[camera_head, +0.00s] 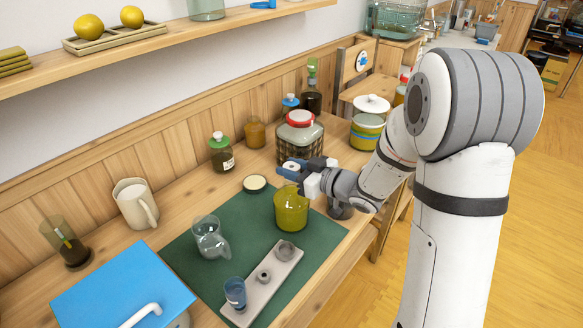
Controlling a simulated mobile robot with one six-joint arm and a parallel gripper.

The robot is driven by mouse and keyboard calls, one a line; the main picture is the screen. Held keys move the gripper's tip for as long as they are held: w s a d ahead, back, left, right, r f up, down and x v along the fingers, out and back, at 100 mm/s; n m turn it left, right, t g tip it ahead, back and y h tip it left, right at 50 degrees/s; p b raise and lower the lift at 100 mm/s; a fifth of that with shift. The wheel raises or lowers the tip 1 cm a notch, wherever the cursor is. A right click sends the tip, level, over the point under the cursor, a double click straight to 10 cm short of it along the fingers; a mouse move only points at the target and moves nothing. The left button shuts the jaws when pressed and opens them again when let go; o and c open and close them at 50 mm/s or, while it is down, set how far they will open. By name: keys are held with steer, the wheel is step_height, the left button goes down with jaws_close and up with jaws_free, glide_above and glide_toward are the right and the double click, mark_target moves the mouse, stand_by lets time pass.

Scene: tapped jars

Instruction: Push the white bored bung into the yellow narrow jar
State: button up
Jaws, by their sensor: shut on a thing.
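The yellow jar (291,212) is olive-yellow glass and stands upright on the green mat. My gripper (290,172) is over the back of its mouth, its blue-tipped fingers pointing left. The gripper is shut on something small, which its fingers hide. I cannot make out the white bored bung for certain. I cannot tell whether the held thing touches the jar's rim.
A pale tray (250,304) with grey rings and a blue cup (235,293) lies in front. A clear jug (210,238) and a cream disc (255,184) are left of the jar. A large lidded jar (299,138) stands close behind my gripper.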

steer(key=shift+f+b, duration=1.1)
steer(key=shift+f, duration=0.25)
stand_by(0.3)
steer(key=o, duration=1.3)
steer(key=shift+c, duration=0.2)
steer(key=shift+o, duration=0.5)
steer(key=o, duration=0.3)
steer(key=shift+s+d+r, duration=0.1)
steer(key=shift+d, duration=0.1)
steer(key=shift+p+v, duration=0.35)
steer(key=shift+v, duration=1.6)
steer(key=shift+s, duration=0.1)
steer(key=v, duration=0.7)
steer(key=shift+s+d, duration=0.3)
steer(key=shift+d, duration=0.05)
